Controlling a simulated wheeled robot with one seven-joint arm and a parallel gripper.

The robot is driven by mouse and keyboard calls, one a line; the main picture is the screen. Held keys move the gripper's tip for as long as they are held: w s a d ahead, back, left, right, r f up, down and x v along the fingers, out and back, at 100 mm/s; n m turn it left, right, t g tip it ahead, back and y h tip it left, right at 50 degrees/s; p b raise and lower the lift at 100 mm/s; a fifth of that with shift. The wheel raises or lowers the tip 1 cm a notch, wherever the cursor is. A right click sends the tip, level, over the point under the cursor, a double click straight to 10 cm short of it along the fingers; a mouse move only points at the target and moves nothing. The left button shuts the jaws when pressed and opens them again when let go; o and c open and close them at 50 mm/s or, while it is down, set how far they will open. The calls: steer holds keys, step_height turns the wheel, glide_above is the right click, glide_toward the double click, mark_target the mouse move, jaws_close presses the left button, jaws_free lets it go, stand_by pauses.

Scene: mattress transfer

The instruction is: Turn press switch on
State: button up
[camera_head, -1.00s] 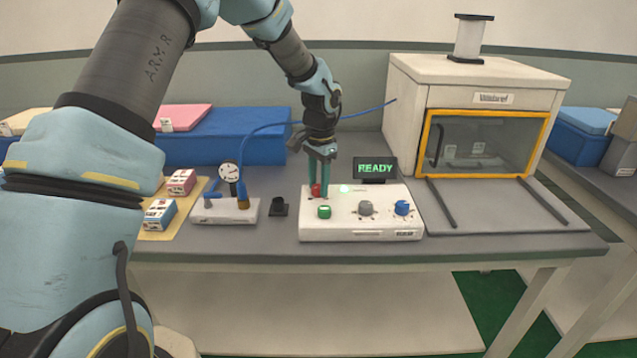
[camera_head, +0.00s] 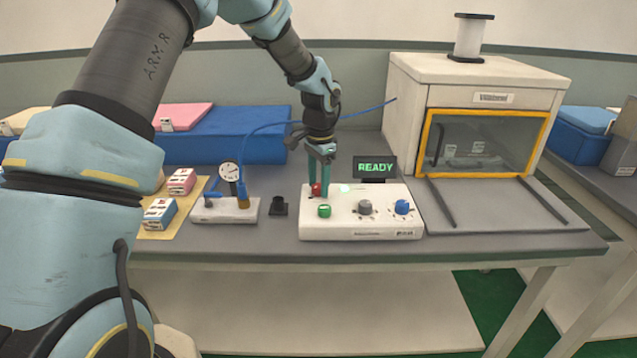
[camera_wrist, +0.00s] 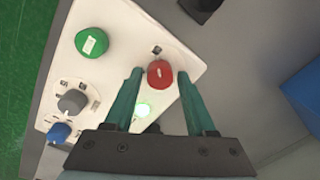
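A white control box (camera_head: 340,229) stands on the table. It carries a red button (camera_head: 316,188), a green button (camera_head: 324,211), a grey knob (camera_head: 365,207), a blue knob (camera_head: 402,207) and a lit pale green lamp (camera_head: 345,188). My gripper (camera_head: 318,192) points down at the red button, at the box's back left. In the wrist view, the teal fingers of my gripper (camera_wrist: 159,76) are apart, one on each side of the red button (camera_wrist: 161,74), with small gaps visible. The green button (camera_wrist: 92,42) lies outside the fingers. I cannot tell which control is the press switch.
A black display (camera_head: 375,168) behind the box reads READY. A gauge unit (camera_head: 222,210) with a blue hose and a small black holder (camera_head: 279,207) stand left of the box. A white chamber (camera_head: 470,82) with a yellow-framed window stands to the right.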

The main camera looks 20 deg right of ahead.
mark_target(319, 187)
steer(key=shift+o, duration=1)
step_height(319, 187, up, 11)
steer(key=b, duration=0.2)
steer(key=shift+s+f+b, duration=0.15)
steer(key=shift+s+b, duration=0.1)
steer(key=shift+b, duration=0.1)
steer(key=a+f+n, duration=0.2)
steer(key=a+n, duration=0.5)
steer(key=a, duration=1.5)
steer(key=s+a+f+n+t, duration=0.1)
steer(key=s+a+f+n, duration=0.1)
steer(key=s+a+n, duration=0.6)
steer(key=s+a, duration=0.2)
steer(key=a, duration=0.5)
steer(key=shift+s+f, duration=0.25)
steer(key=shift+f, duration=0.1)
